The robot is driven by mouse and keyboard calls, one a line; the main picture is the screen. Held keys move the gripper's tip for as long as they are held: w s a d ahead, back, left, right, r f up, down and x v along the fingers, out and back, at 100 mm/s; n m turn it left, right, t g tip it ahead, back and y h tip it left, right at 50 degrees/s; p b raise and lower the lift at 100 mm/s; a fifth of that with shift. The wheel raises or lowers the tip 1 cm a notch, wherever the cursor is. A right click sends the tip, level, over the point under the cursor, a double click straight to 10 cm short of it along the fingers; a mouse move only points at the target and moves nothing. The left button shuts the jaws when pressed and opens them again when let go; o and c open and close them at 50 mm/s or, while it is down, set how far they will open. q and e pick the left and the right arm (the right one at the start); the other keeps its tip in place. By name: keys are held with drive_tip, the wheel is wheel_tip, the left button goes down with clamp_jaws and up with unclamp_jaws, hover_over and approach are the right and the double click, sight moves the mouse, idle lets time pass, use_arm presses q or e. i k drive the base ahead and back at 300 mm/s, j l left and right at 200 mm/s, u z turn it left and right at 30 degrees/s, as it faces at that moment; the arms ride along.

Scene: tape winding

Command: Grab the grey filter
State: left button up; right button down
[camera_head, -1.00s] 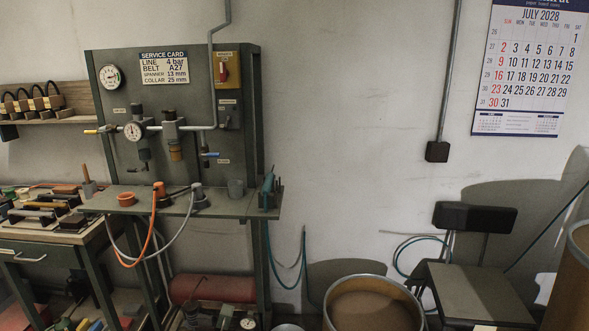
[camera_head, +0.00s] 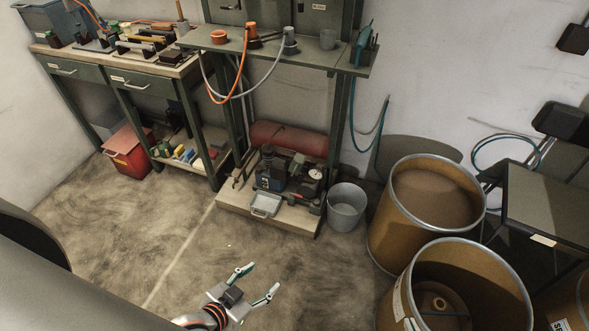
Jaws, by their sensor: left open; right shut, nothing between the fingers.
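I cannot tell which grey piece is the filter. My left gripper (camera_head: 265,276) is low at the bottom centre, over the floor, with its fingers spread and nothing between them. It is well apart from the shelf. My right gripper is not in view.
A compressor (camera_head: 285,180) sits on a low plinth below the shelf, with a metal bucket (camera_head: 346,207) beside it. Large brown drums (camera_head: 411,213) stand at the right. A red box (camera_head: 128,155) is under the left workbench (camera_head: 75,71). The floor between is clear.

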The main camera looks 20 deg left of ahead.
sight(279, 163)
drive_tip(key=i+j+z, duration=0.15)
drive_tip(key=i+j, duration=0.2)
drive_tip(key=i+j+z, duration=0.2)
drive_tip(key=j, duration=0.25)
drive_tip(key=i+j+z, duration=0.15)
drive_tip(key=i+j, duration=0.25)
